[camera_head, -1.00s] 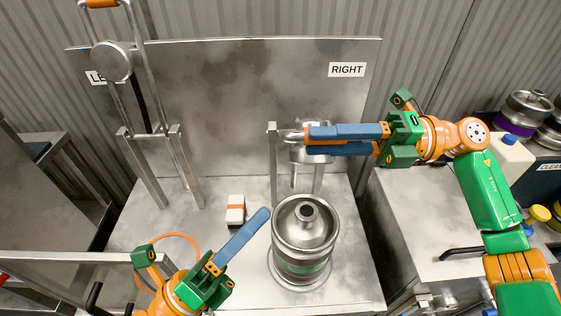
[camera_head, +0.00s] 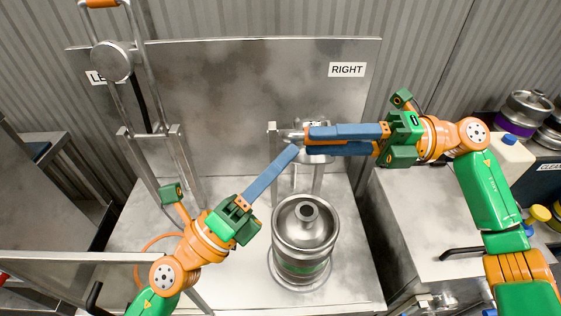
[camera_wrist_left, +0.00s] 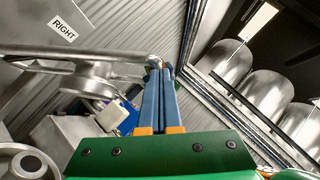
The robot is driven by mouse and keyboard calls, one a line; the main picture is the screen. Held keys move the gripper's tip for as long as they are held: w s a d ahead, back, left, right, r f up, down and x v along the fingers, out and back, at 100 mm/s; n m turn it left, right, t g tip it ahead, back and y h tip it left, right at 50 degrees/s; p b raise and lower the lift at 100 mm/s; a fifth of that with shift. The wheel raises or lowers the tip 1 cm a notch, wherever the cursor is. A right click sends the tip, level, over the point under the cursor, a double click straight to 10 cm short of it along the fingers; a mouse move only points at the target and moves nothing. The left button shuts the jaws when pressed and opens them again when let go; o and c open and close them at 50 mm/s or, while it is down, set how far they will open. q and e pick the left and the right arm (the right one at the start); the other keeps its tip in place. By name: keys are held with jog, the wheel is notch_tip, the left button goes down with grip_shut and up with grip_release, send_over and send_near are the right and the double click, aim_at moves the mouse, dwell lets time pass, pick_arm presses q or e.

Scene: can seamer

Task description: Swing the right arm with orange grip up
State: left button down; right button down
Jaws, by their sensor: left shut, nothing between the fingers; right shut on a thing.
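The right swing arm (camera_head: 290,135) is low in front of the RIGHT panel, beyond the keg; a metal part of it shows left of my right fingers. It also seems to show as a metal bar in the left wrist view (camera_wrist_left: 90,53). My right gripper (camera_head: 308,133) comes in from the right and is shut on it. A sliver of orange shows at the fingertips; the grip is otherwise hidden. My left gripper (camera_head: 295,148) is shut and empty, its tips close below the right fingertips. I cannot tell if they touch. The left wrist view shows its fingers (camera_wrist_left: 160,75) together.
A steel keg (camera_head: 305,222) stands on the bench below the grippers. The left swing arm (camera_head: 135,60) is raised, its orange grip (camera_head: 101,3) at the top. A back panel (camera_head: 230,80) stands behind. A side table (camera_head: 425,210) with a white jug (camera_head: 508,152) is at right.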

jog(key=shift+a, duration=0.1)
pick_arm(q)
jog(key=shift+w+a+r, duration=0.15)
jog(key=shift+w+r, duration=0.45)
jog(key=shift+r, duration=0.05)
pick_arm(e)
jog(key=shift+w, duration=0.15)
jog(key=c, duration=0.8)
grip_release()
jog(key=shift+o, duration=0.2)
